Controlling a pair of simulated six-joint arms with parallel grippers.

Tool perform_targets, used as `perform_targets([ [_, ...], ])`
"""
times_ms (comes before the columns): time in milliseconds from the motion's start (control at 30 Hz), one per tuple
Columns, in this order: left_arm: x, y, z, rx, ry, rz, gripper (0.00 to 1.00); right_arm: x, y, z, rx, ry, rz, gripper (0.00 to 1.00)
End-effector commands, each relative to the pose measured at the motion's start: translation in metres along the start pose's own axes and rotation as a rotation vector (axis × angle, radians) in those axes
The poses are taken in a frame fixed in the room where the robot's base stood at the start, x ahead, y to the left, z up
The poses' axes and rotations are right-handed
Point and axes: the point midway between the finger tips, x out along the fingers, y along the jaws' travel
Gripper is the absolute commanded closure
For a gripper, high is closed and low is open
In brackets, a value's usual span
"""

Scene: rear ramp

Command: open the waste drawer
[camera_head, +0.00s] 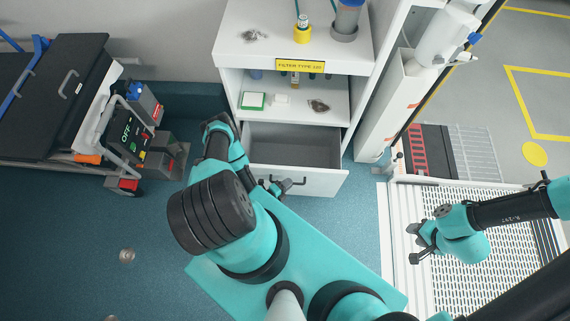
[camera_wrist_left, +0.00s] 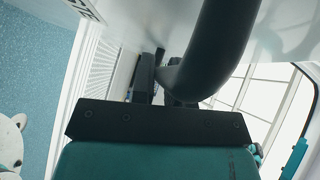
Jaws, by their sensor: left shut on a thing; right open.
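The waste drawer (camera_head: 320,182) is the low white drawer of the white cabinet. It stands pulled out, and its grey inside (camera_head: 292,147) shows empty from above. My left gripper (camera_head: 284,186) is at the drawer front, shut on the dark bar handle (camera_head: 292,181). The left wrist view shows the handle (camera_wrist_left: 222,45) large and close, curving down to the gripper's dark jaws (camera_wrist_left: 160,85). My left arm hides the left part of the drawer front in the head view. My right gripper (camera_head: 414,244) is open and empty over the white slatted ramp, well away from the drawer.
Cabinet shelves (camera_head: 300,100) above the drawer hold a green-edged box, crumpled bits, bottles and a yellow label. A stretcher with equipment (camera_head: 130,130) stands at the left. A white post (camera_head: 385,110) rises right of the cabinet.

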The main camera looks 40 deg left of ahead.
Motion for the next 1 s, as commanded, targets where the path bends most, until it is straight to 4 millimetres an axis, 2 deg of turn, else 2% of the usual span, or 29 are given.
perform_targets([
  [267, 0.0, -0.0004, 0.0008, 0.001, -0.001, -0.001, 1.0, 0.0, 0.0001, 0.0, 0.0, 0.0, 0.0, 0.57],
  [300, 0.0, -0.0004, 0.0009, 0.001, -0.001, -0.001, 0.83, 0.0, 0.0001, 0.0, 0.0, 0.0, 0.0, 0.57],
  [533, 0.0001, -0.0002, 0.0008, 0.001, -0.001, -0.001, 0.61, 0.0, 0.0001, 0.0001, 0.0, 0.0, 0.0, 0.57],
  [1000, -0.0011, 0.0001, 0.0009, 0.001, -0.001, 0.0, 0.6, 0.0, 0.0001, 0.0, 0.0, 0.0, 0.0, 0.57],
])
